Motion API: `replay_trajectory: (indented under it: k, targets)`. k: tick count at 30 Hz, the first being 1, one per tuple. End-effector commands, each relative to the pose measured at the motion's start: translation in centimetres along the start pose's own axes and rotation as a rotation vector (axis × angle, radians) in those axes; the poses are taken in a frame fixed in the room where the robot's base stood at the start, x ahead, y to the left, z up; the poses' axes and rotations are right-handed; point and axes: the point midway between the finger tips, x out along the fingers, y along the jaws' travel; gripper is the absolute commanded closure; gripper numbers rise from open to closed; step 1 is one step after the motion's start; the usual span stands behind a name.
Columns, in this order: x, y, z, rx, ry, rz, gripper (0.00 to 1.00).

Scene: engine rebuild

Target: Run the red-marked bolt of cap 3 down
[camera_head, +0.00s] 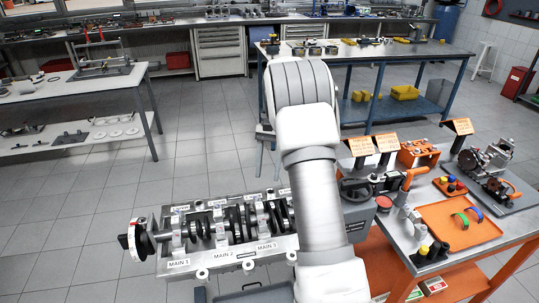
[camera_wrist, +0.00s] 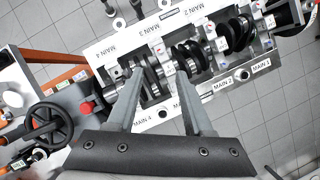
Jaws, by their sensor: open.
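The engine block (camera_head: 215,263) lies left of my arm in the head view, with the crankshaft (camera_head: 240,222) and labels MAIN 1 to MAIN 3 showing. My arm hides its right end. In the wrist view the block is seen from above, with a MAIN 3 label (camera_wrist: 151,29) on its upper edge. Cap 3 (camera_wrist: 168,68) appears as a pale piece with a small red mark, close to the right fingertip. Which bolt carries the red mark is too small to tell. My gripper (camera_wrist: 160,76) is open above the block, nothing visible between its fingers.
A black handwheel (camera_wrist: 48,128) and a red knob (camera_wrist: 87,107) stand left of the block in the wrist view. In the head view an orange tray (camera_head: 460,228) lies on the right bench among small parts. Tiled floor is clear left of the block.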

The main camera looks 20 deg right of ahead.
Motion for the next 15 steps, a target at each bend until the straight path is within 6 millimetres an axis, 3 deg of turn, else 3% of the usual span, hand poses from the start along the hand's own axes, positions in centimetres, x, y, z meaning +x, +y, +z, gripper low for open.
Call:
replay_trajectory:
  k: [6,15]
  targets:
    - [-3.2,0.0,-0.1,0.001,0.000,0.000,0.49]
    - [-4.2,0.0,0.0,0.001,-0.001,0.001,0.49]
